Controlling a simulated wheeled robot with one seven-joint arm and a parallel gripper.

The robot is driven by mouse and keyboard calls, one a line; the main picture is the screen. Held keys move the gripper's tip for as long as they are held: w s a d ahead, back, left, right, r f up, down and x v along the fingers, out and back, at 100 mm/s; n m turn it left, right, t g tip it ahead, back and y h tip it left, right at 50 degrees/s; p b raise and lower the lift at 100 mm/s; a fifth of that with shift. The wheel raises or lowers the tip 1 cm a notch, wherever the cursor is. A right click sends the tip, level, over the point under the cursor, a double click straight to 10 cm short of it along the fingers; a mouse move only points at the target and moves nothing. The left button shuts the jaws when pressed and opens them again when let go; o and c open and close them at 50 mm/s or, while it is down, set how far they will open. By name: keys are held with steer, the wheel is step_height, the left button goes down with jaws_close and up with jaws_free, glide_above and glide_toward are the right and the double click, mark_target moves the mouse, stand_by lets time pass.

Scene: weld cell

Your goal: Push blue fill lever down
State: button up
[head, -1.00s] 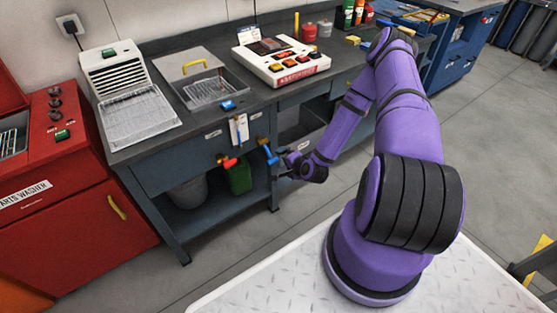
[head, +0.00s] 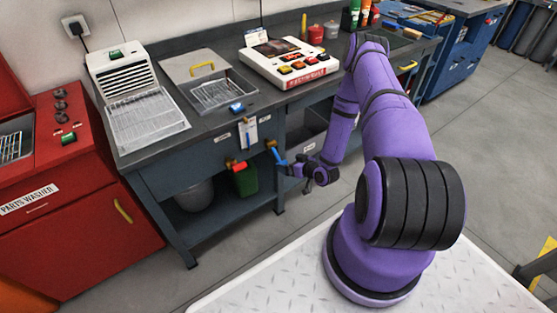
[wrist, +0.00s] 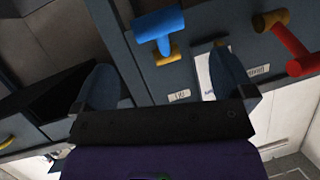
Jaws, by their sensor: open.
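The blue lever (head: 277,154) sticks out from a brass fitting on the front of the grey bench, to the right of the red lever (head: 238,166). My gripper (head: 286,169) is close by the blue lever's lower end, at its right; contact cannot be told from the head view. In the wrist view the blue lever (wrist: 158,27) has a T shape and lies beyond the gap between the fingers of my gripper (wrist: 165,80), apart from them. The fingers are spread and empty. The red lever (wrist: 292,46) is at the upper right there.
A white tag (head: 249,133) hangs between the levers. A green canister (head: 245,180) and a grey bucket (head: 195,194) stand on the lower shelf. A wire-basket tray (head: 222,91) and a white control box (head: 289,65) are on the bench top. A red parts washer (head: 75,215) is at left.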

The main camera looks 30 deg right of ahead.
mark_target(280, 160)
steer(key=x, duration=0.7)
steer(key=shift+w+f, duration=0.1)
steer(key=shift+w, duration=0.05)
steer(key=c, duration=1.2)
steer(key=shift+o, duration=0.2)
steer(key=shift+s+r, duration=0.25)
steer(key=shift+r, duration=0.15)
steer(key=o, duration=1.2)
steer(key=shift+c, duration=0.2)
steer(key=shift+s, duration=0.1)
